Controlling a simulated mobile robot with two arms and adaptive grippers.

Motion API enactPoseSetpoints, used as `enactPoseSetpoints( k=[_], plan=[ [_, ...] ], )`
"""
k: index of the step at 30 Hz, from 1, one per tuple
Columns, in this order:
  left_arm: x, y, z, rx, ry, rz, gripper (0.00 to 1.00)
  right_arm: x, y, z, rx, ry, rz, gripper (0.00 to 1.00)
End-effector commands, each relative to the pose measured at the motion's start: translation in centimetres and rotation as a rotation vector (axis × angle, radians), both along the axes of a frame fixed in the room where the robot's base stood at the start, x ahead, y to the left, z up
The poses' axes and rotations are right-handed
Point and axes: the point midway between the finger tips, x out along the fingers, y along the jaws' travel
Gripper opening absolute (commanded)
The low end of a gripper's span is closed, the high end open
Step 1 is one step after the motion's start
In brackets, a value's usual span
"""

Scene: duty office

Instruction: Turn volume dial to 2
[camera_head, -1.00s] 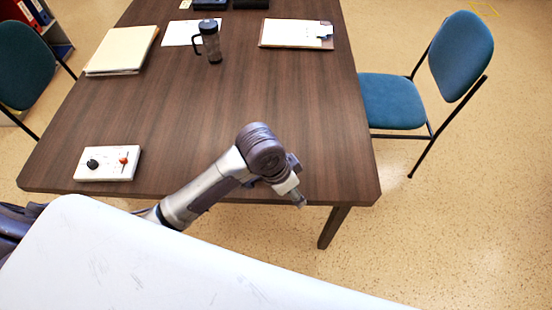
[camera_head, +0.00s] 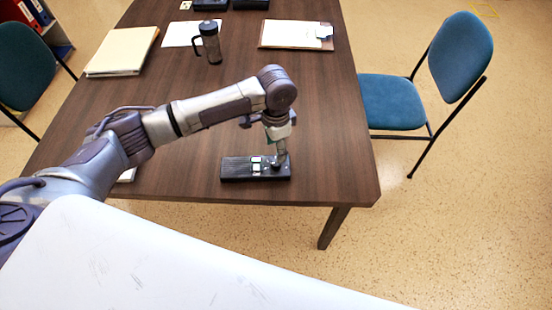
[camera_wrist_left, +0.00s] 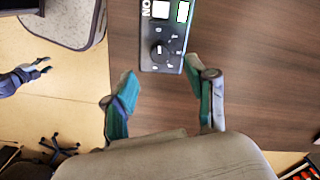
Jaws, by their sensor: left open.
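A black control box (camera_head: 238,169) with a light square on top lies near the table's front edge. The left wrist view shows its black round dial (camera_wrist_left: 160,51), with small marks around it, too small to read, and two white squares above it. My left gripper (camera_head: 280,160) points down at the dial end of the box and partly hides the dial in the head view. In the left wrist view its teal fingers (camera_wrist_left: 160,72) are spread apart, with the dial just beyond the tips and nothing gripped. What seems to be my right gripper (camera_wrist_left: 40,68) shows small at the left edge.
My left arm hides most of a white box (camera_head: 127,175) at the table's front left. A blue chair (camera_head: 395,102) stands right.

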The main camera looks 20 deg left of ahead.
Motion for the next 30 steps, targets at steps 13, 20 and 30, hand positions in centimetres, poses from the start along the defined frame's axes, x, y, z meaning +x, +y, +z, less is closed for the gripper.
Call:
enactPoseSetpoints(
  k=[13,20,30],
  plan=[
    [0.0,0.0,-6.6,0.000,0.000,0.000,0.57,0.0,0.0,0.4,0.000,0.000,0.000,0.40],
    [0.0,0.0,-7.0,0.000,-0.001,-0.001,0.57,0.0,0.0,0.4,0.000,0.000,0.000,0.40],
    [0.0,0.0,-6.9,0.000,-0.001,-0.001,0.18,-0.1,0.0,0.4,0.000,0.001,-0.001,0.40]
  ],
)
